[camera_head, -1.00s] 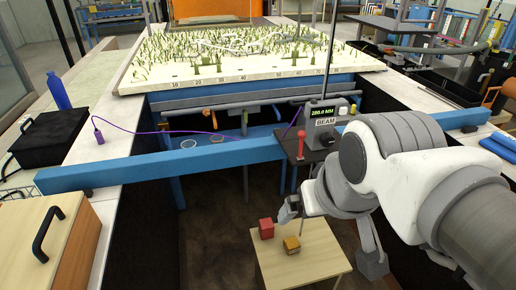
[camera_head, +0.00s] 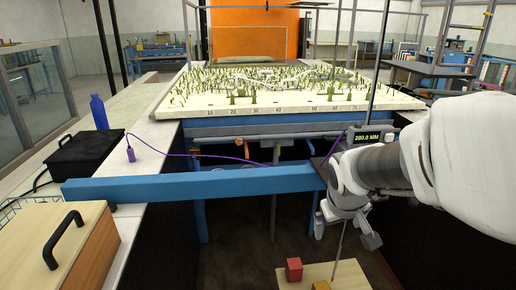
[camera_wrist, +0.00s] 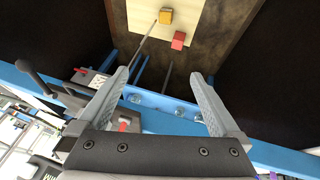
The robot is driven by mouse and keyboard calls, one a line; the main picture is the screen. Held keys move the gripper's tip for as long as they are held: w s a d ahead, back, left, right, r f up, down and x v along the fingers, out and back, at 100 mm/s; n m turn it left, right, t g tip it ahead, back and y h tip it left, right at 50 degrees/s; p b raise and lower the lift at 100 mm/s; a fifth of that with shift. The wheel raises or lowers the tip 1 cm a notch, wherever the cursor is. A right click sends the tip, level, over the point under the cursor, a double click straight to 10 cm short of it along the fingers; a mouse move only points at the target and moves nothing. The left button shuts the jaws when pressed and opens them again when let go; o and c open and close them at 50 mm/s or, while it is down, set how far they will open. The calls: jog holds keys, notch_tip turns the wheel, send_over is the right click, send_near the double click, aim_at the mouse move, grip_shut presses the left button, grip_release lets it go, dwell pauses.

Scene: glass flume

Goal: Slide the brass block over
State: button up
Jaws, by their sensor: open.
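The brass block (camera_head: 320,286) sits on a pale wooden top (camera_head: 345,273), cut by the lower edge of the head view. A red block (camera_head: 294,270) stands beside it to the left. In the wrist view the brass block (camera_wrist: 165,16) is near the top edge, with the red block (camera_wrist: 178,40) just below and right, apart from it. My gripper (camera_wrist: 159,73) is open and empty, well apart from both blocks. In the head view my gripper (camera_head: 345,232) hangs above and right of the red block. A thin rod (camera_head: 340,245) runs down close to the brass block.
A blue beam (camera_head: 190,185) crosses the gap between side walls. A gauge box with a lit display (camera_head: 372,137) is partly hidden by my arm. A wooden box (camera_head: 50,250), black case (camera_head: 85,158) and blue bottle (camera_head: 99,112) stand on the left ledge.

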aim_at(323, 288)
jog(key=w+d+f+y+b, duration=0.1)
jog(key=w+d+f+b, duration=0.2)
jog(key=f, duration=0.9)
jog(key=w+d+f+y+b, duration=0.1)
jog(key=w+d+f+b, duration=0.2)
jog(key=f, duration=0.9)
jog(key=w+d+f+b, duration=0.3)
jog(key=w+f, duration=0.3)
jog(key=f, duration=0.6)
jog(key=shift+w+d+f+y+b, duration=0.2)
jog(key=shift+d+y+b, duration=0.1)
jog(key=shift+d+y, duration=0.15)
jog(key=shift+g, duration=0.3)
jog(key=b+x, duration=0.6)
jog(key=x, duration=1.1)
jog(key=shift+d+f, duration=0.1)
jog(key=shift+f, duration=0.1)
grip_shut()
